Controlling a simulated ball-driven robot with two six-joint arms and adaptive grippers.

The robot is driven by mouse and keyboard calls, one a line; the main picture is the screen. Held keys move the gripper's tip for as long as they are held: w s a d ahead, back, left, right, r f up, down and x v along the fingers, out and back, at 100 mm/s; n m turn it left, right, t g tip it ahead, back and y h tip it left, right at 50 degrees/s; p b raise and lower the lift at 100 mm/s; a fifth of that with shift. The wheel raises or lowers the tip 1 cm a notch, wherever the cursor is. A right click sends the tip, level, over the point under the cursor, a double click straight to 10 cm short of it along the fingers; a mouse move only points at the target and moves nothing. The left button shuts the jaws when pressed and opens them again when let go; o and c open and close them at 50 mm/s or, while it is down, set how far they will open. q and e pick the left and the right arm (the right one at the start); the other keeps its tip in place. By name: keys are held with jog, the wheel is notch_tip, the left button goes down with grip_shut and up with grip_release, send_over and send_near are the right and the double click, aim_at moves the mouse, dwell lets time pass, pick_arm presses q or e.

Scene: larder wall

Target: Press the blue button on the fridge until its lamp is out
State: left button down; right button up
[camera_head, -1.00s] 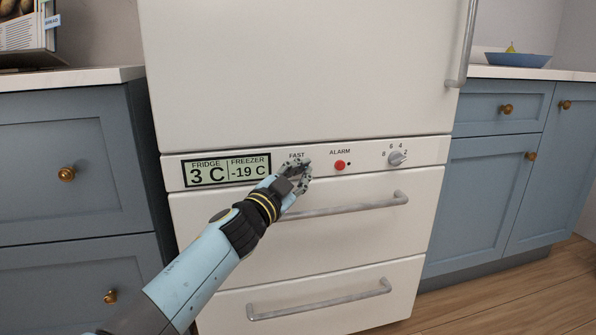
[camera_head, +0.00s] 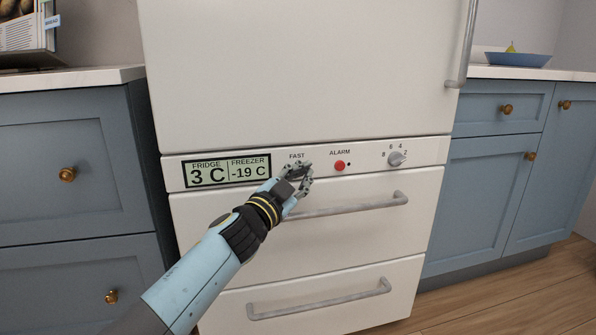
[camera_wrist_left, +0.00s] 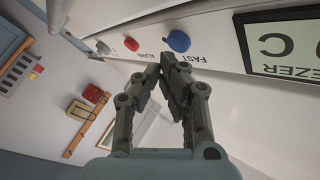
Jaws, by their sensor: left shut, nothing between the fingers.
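The blue button (camera_wrist_left: 179,41) shows on the fridge's control panel in the left wrist view, by the FAST label. In the head view my left gripper (camera_head: 304,172) hides it. My left gripper is shut and empty, and its fingertips (camera_wrist_left: 168,62) appear close to the blue button with a small gap in the picture. I cannot make out the button's lamp in either view. My right gripper is not in view.
A red ALARM button (camera_head: 340,165) with a small dark dot sits right of the gripper, then a dial (camera_head: 397,158). The display (camera_head: 227,171) reads 3 C and -19 C. A drawer handle (camera_head: 345,206) runs just below.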

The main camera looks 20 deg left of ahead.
pick_arm(q)
jog(key=shift+s+d, duration=0.1)
jog(key=s+d, duration=0.1)
jog(key=s+d+p, duration=0.1)
jog(key=s, duration=0.1)
jog(key=s+d+p, duration=0.1)
jog(key=shift+s+d, duration=0.1)
jog(key=shift+s, duration=0.3)
